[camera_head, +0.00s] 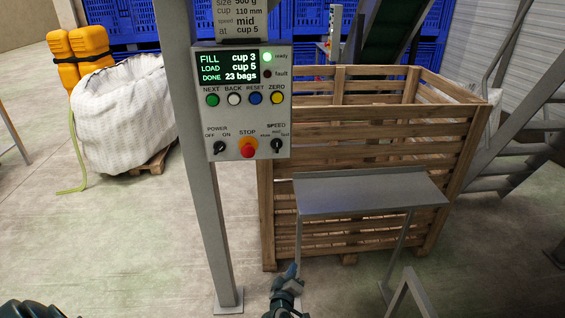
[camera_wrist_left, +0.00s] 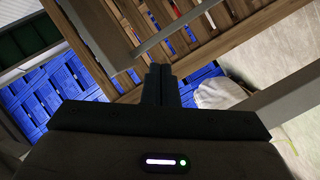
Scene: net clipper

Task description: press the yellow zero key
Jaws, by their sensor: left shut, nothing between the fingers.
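The yellow ZERO key (camera_head: 277,98) is the rightmost of the round keys on the grey control panel (camera_head: 230,125). It sits right of the blue RESET key (camera_head: 255,98), above the SPEED knob. My left gripper (camera_head: 292,269) is shut and empty at the bottom middle of the head view, well below the panel and apart from it. In the left wrist view its shut fingers (camera_wrist_left: 158,84) point toward wooden slats and blue crates. The yellow key does not show in that view. My right gripper is not in view.
The panel hangs on a grey post (camera_head: 200,200). A slatted wooden crate (camera_head: 350,152) and a small metal table (camera_head: 370,190) stand right of it. A white bulk bag (camera_head: 125,115) is at left.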

